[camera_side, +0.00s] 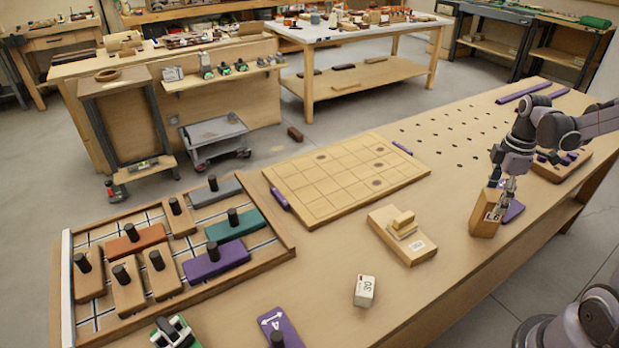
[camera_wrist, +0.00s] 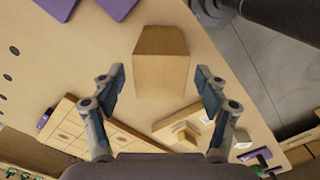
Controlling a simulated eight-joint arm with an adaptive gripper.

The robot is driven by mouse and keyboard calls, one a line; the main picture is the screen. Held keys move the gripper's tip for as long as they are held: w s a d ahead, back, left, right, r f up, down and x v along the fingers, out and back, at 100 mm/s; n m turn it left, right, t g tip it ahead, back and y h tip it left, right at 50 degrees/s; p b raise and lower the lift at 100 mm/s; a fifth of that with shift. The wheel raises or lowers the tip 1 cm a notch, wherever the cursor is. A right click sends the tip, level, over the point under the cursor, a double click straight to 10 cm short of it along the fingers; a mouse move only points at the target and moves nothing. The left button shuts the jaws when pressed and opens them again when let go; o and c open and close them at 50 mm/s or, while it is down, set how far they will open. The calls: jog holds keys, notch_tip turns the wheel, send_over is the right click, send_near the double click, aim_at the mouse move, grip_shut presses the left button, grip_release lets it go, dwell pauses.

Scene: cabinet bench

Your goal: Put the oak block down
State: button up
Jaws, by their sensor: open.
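In the wrist view the block (camera_wrist: 162,70) shows centred between the two fingers of my gripper (camera_wrist: 160,78). The fingers are spread apart, with a visible gap on each side of the block. The block's underside is hidden, so I cannot tell whether it lies fully flat.
A purple plate (camera_side: 514,211) lies right behind the block. A wooden board with a small block (camera_side: 404,251) lies to its left, and a gridded board (camera_side: 345,180) is farther left. A white labelled cube (camera_side: 364,291) and a tray of knobbed blocks (camera_side: 280,246) are at the front left.

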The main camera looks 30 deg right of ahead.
notch_tip(320, 180, up, 7)
jog(key=shift+r, duration=0.1)
jog(key=shift+a+r, duration=0.1)
jog(key=shift+a, duration=0.05)
jog(key=a+r+m+t, duration=0.1)
jog(key=a+m+t, duration=0.6)
jog(key=a, duration=1.5)
jog(key=shift+w+a+r+m, duration=0.15)
jog(key=shift+a+m, duration=0.25)
jog(key=shift+m, duration=0.6)
